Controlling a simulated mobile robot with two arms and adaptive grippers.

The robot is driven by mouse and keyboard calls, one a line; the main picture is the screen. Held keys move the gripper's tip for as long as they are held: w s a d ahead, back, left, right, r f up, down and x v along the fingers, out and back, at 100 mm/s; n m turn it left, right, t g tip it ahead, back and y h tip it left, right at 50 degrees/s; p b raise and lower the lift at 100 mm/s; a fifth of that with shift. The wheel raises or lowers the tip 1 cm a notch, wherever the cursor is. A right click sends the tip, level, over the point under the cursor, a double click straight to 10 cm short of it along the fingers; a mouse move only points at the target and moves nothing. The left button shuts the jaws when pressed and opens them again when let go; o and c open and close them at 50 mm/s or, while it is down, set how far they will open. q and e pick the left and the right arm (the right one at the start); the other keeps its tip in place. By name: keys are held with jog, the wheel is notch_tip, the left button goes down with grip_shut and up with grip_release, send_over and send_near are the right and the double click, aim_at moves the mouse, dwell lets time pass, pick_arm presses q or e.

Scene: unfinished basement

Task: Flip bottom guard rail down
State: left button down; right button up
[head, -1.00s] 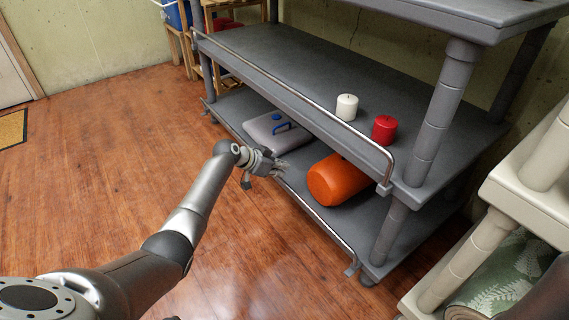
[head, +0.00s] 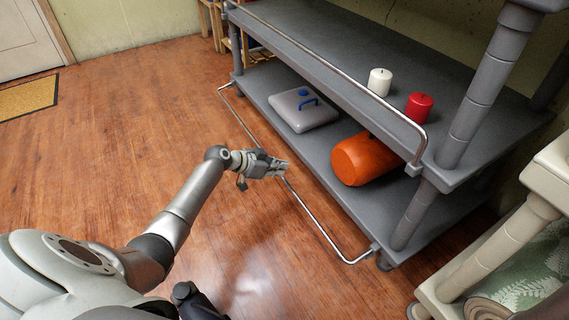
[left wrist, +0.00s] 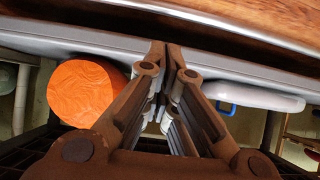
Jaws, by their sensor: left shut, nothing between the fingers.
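The bottom guard rail (head: 317,222) is a thin metal bar along the front of the lower shelf (head: 345,207). It is tilted outward and down, with its long bar out over the floor and its ends meeting the shelf's front corners. My left gripper (head: 286,168) is shut and empty, at the rail's middle on the shelf side; I cannot tell whether it touches the rail. In the left wrist view its fingers (left wrist: 167,58) are together, pointing at the shelf edge.
On the lower shelf are a grey case (head: 300,112) with a blue handle and an orange cylinder (head: 365,158). The upper shelf has its own raised rail (head: 330,75), a white candle (head: 380,81) and a red candle (head: 418,107).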

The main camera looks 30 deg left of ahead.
pick_arm(q)
jog(key=shift+t+h, duration=0.5)
jog(key=shift+t, duration=0.1)
jog(key=shift+s+a+f+b, duration=0.1)
jog(key=shift+s+f+b, duration=0.1)
jog(key=shift+f+b, duration=1)
jog(key=shift+s+a+f+b, duration=0.2)
jog(key=shift+f+b, duration=0.65)
jog(key=shift+b, duration=0.6)
jog(key=shift+s+a+f+b, duration=0.1)
jog(key=shift+s+f+b, duration=0.1)
jog(key=shift+f+b, duration=1)
jog(key=shift+r, duration=0.2)
jog(key=v, duration=1.2)
jog(key=shift+f, duration=0.1)
